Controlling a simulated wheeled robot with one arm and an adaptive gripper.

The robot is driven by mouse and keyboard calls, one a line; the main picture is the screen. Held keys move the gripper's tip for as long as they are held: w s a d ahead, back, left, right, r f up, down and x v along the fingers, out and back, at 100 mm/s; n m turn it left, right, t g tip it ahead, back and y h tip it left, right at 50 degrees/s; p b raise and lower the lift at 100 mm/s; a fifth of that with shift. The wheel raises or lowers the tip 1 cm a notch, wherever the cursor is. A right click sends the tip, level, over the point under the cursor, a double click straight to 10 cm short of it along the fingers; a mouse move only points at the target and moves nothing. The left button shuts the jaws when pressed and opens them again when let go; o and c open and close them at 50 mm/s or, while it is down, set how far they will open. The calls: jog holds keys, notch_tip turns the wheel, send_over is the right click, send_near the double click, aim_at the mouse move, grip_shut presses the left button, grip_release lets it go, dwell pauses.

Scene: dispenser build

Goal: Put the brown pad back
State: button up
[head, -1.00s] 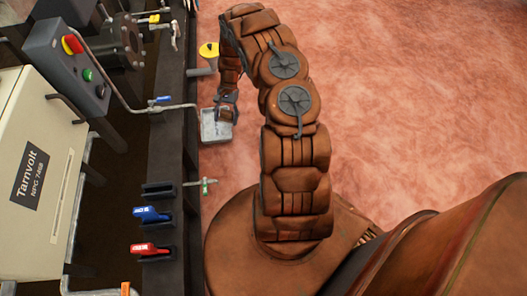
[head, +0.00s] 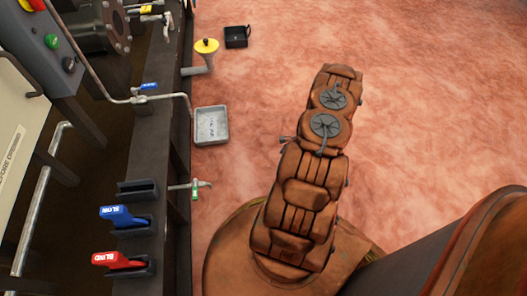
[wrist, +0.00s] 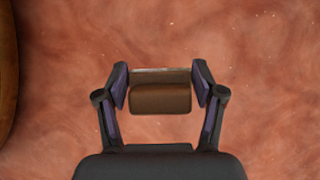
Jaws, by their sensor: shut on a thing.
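The brown pad (wrist: 160,97) is a small brown block with a thin paler strip along its top edge. It sits between the two fingers of my gripper (wrist: 160,88) in the wrist view, and the fingers are shut on its left and right sides. Only the pinkish floor shows behind it. In the head view my gripper and the pad are hidden behind my own arm. A black holder (head: 138,190) on the dark rail is empty.
Holders below it carry a blue piece (head: 124,217) and a red piece (head: 117,260). A grey tray (head: 211,126) lies beside the rail (head: 170,150). A yellow funnel (head: 206,47), a black box (head: 236,37) and a small green-handled tap (head: 196,190) are nearby. The floor to the right is open.

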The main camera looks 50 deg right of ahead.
jog(key=shift+d+f, duration=0.1)
jog(key=shift+f, duration=0.2)
jog(key=b, duration=0.6)
send_over(258, 148)
jog(key=s+d, duration=0.1)
jog(key=d, duration=0.1)
jog(key=shift+a+f, duration=0.25)
jog(key=shift+f, duration=0.45)
notch_tip(258, 148, down, 4)
jog(key=shift+r+b, duration=0.2)
jog(key=shift+b, duration=0.85)
jog(key=shift+r, duration=0.1)
jog(key=o, duration=1.1)
